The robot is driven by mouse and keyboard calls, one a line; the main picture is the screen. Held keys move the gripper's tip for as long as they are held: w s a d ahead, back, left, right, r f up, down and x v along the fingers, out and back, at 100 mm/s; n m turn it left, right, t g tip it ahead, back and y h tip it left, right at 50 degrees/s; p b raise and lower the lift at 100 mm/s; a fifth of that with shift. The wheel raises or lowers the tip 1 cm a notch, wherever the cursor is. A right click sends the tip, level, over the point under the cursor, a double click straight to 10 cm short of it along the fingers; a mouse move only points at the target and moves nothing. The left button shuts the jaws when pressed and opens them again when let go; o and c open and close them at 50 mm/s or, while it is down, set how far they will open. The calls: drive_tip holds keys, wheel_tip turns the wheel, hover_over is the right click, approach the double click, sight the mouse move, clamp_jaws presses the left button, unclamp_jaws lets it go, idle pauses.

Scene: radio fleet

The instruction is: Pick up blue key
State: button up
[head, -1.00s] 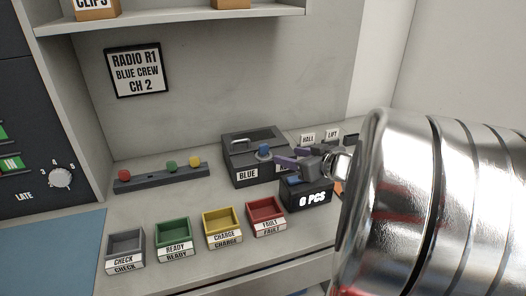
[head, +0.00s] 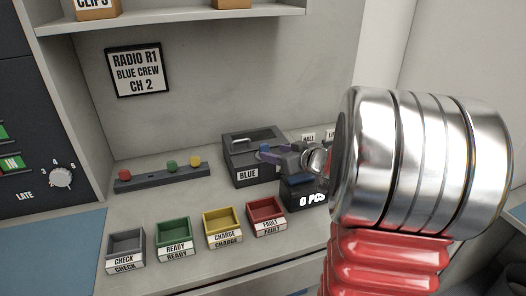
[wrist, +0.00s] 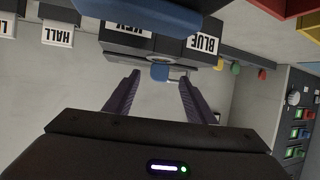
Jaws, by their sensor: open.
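The blue key (wrist: 160,71) shows in the wrist view as a small blue head at the lock box, between the tips of my gripper (wrist: 160,78). The jaws are open, one finger on each side, with a gap to the key. The dark lock box (wrist: 175,49) has BLUE and KEY labels. In the head view my gripper (head: 266,154) is in front of this box (head: 236,160) and largely hides the key.
A dark box with a PCS display (head: 296,192) stands just below my gripper. Grey (head: 126,240), green (head: 174,230), yellow (head: 222,218) and red (head: 267,208) bins line the front. A strip with coloured knobs (head: 160,180) lies left.

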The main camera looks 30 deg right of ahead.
sight(265, 149)
drive_tip(key=shift+x, duration=2.6)
drive_tip(key=shift+w+r, duration=0.1)
drive_tip(key=shift+r, duration=0.05)
drive_tip(key=shift+c, duration=0.5)
drive_tip(key=c, duration=1.1)
wheel_tip(265, 149, up, 10)
